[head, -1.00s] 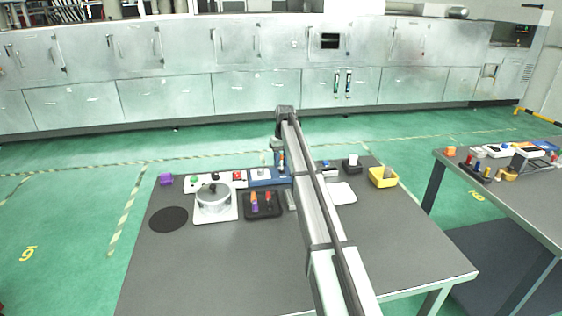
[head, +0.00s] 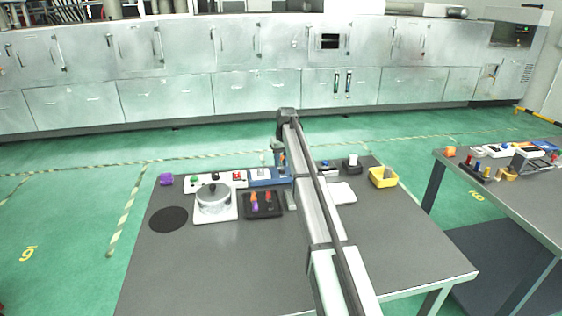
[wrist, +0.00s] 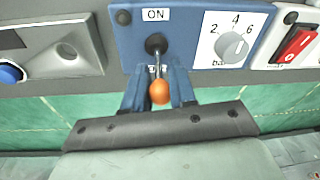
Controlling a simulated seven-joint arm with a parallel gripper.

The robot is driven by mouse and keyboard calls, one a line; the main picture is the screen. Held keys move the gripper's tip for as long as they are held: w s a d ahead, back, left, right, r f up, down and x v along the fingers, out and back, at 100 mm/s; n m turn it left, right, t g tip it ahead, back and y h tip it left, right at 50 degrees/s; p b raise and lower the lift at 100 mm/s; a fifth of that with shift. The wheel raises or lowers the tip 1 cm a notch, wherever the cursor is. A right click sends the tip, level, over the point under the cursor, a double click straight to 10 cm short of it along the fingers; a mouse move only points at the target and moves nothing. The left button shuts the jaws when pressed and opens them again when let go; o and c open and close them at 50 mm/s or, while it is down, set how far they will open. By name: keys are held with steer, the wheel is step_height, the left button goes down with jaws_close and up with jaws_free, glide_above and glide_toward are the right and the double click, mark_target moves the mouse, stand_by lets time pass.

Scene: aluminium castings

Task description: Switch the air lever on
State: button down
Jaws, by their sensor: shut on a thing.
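The air lever (wrist: 159,91) has an orange ball knob on a thin metal stem. The stem comes out of a black socket in the blue panel (wrist: 126,42). In the wrist view an ON label (wrist: 156,15) is above the socket. The stem points down from the socket, across a second label that is mostly hidden. My gripper (wrist: 160,86) is shut on the lever, one blue finger at each side of the stem and knob. In the head view the blue panel (head: 262,179) is at the table's back edge, and my arm partly covers the gripper there.
A pressure dial (wrist: 233,45) is right of the lever, with a red rocker switch (wrist: 299,43) beyond it. A blue button (wrist: 10,73) is at the left. A round metal pot (head: 212,200) and a black tray (head: 250,212) stand in front of the panel. The table's front is clear.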

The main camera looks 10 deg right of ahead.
steer(key=s+t, duration=0.2)
steer(key=t, duration=0.2)
steer(key=shift+s, duration=0.4)
steer(key=shift+s+f+t, duration=0.15)
steer(key=shift+s+t, duration=0.15)
steer(key=shift+t, duration=0.65)
steer(key=shift+s+f+t, duration=0.15)
steer(key=shift+s+t, duration=0.15)
steer(key=shift+t, duration=0.65)
steer(key=c, duration=1)
jaws_free()
steer(key=shift+w, duration=0.1)
steer(key=shift+r, duration=0.15)
steer(key=v, duration=1.3)
steer(key=shift+s, duration=0.45)
